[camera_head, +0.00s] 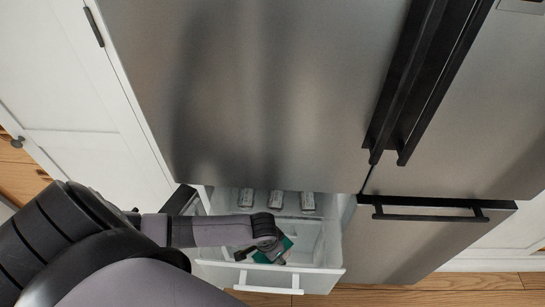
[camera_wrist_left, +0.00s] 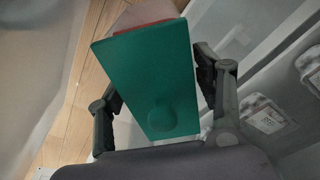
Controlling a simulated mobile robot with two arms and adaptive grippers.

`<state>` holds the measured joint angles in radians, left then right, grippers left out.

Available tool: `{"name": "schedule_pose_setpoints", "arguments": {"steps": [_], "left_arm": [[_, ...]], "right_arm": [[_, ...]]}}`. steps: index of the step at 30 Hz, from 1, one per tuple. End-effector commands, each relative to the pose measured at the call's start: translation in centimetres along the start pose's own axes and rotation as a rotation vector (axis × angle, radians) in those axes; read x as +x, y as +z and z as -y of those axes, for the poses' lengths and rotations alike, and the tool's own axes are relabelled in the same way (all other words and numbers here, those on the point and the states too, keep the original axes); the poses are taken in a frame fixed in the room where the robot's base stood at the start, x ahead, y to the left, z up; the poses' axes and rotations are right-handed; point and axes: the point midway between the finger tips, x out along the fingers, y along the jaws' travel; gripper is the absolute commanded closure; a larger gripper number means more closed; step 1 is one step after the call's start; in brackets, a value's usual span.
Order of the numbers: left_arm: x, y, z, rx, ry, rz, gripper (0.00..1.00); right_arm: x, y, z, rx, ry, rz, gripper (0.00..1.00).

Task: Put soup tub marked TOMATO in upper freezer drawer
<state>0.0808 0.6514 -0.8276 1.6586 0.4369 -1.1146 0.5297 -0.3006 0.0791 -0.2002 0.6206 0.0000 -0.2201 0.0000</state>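A tub with a flat green lid (camera_wrist_left: 150,75) fills the middle of the left wrist view; a pale side with a red edge shows behind the lid. No TOMATO marking is readable. My left gripper (camera_wrist_left: 163,100) has a finger on either side of the tub and appears closed on it. In the head view the left gripper (camera_head: 268,243) holds the green-lidded tub (camera_head: 284,246) tilted over the front part of the open white freezer drawer (camera_head: 325,270). The arm hides part of the drawer. My right gripper is not in view.
Several pale packs (camera_head: 277,200) stand in a row toward the back of the freezer; labelled packs (camera_wrist_left: 262,115) also show in the left wrist view. The drawer's front handle (camera_head: 268,286) faces me. Steel fridge doors (camera_head: 260,90) rise above. The closed right drawer (camera_head: 410,245) is beside it.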

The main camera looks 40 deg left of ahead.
Motion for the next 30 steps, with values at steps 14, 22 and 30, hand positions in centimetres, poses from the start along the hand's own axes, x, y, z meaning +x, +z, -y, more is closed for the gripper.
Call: {"name": "schedule_pose_setpoints", "arguments": {"steps": [14, 22, 30], "left_arm": [[-0.7, 0.0, 0.1, 0.000, -0.001, 0.000, 0.30], [-5.9, -0.1, 0.0, 0.001, 0.001, -0.002, 0.30], [-10.8, -0.1, 0.0, 0.000, 0.000, -0.001, 0.30]], "right_arm": [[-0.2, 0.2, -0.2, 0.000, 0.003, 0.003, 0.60], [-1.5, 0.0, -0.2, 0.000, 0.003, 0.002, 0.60], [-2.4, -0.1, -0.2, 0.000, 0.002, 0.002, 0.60]]}}
